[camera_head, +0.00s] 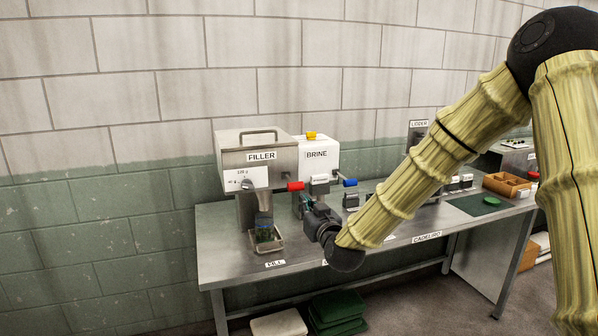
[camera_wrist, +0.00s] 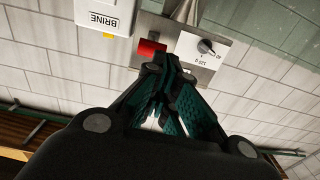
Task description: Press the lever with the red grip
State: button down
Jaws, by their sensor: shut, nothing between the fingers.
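The red grip (camera_head: 295,186) of the lever sticks out at the right side of the steel filler machine (camera_head: 285,158), beside its dial plate. In the wrist view the red grip (camera_wrist: 150,48) shows just past my fingertips. My gripper (camera_head: 307,203) is shut and empty, with its fingers pointing toward the machine, close below the red grip in the head view. In the wrist view my gripper (camera_wrist: 165,62) has its tips close to the grip; I cannot tell whether they touch it. The lever's rod is mostly hidden.
A white BRINE box (camera_head: 322,158) with a blue-grip lever (camera_head: 350,182) stands right of the filler. A jar (camera_head: 263,233) sits in a small tray under the filler spout. The steel table (camera_head: 228,262) is clear at its front left. A wooden box (camera_head: 505,184) stands far right.

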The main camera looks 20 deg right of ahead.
notch_tip(320, 180, up, 7)
jog(key=d+t, duration=0.1)
jog(key=shift+w+d+r, duration=0.15)
jog(key=shift+w+r, duration=0.05)
jog(key=shift+w, duration=0.25)
jog(key=shift+w, duration=0.1)
jog(key=r+p, duration=0.2)
jog(key=p, duration=0.3)
send_over(297, 188)
jog(key=shift+w+d+f, duration=0.1)
jog(key=shift+w+f, duration=0.1)
jog(key=shift+f, duration=0.05)
jog(key=shift+s+f, duration=0.2)
jog(key=shift+f, duration=0.5)
jog(key=shift+s+f+p, duration=0.2)
jog(key=shift+f+p, duration=0.15)
jog(key=shift+f, duration=0.35)
jog(key=shift+s+f+p, duration=0.15)
jog(key=shift+f+p, duration=0.2)
jog(key=shift+f, duration=0.3)
